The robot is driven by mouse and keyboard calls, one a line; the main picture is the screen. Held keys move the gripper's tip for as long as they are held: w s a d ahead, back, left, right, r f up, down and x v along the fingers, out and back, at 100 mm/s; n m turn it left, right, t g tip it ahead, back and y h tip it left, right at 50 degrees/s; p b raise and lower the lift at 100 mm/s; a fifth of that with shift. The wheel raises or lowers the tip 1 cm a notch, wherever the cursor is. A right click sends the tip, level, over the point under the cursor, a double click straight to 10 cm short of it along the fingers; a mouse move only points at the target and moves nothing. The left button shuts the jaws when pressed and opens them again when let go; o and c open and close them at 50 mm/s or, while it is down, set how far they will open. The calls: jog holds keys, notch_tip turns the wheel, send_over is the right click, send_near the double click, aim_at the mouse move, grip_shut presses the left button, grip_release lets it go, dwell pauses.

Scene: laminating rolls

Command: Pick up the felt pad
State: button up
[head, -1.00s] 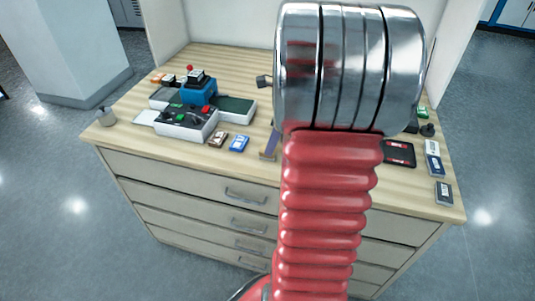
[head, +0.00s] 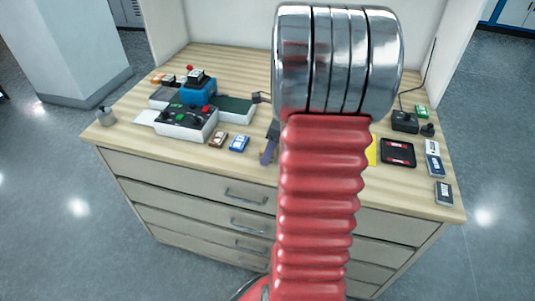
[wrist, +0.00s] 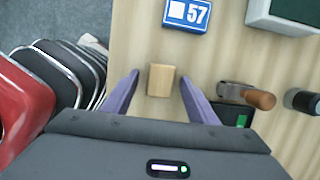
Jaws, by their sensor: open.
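A small tan block (wrist: 161,80) lies on the wooden worktop in the wrist view. It may be the felt pad; I cannot tell its material. My gripper (wrist: 159,77) is open, with one purple-grey finger on each side of the block. Small gaps show between block and fingers, so they look apart from it. In the head view a finger of my gripper (head: 268,152) shows near the front edge of the worktop, beside my red arm. The block is not clearly visible there.
A blue card marked 57 (wrist: 187,14) lies just beyond the block. A wooden-handled tool (wrist: 258,98) and a dark cylinder (wrist: 302,101) lie to the right. In the head view, a blue machine (head: 199,92) stands left and a black-red pad (head: 397,152) lies right.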

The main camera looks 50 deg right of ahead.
dwell(0.3)
jog(key=c, duration=1.2)
jog(key=shift+o, duration=0.2)
jog(key=shift+r, duration=0.15)
notch_tip(320, 180, up, 10)
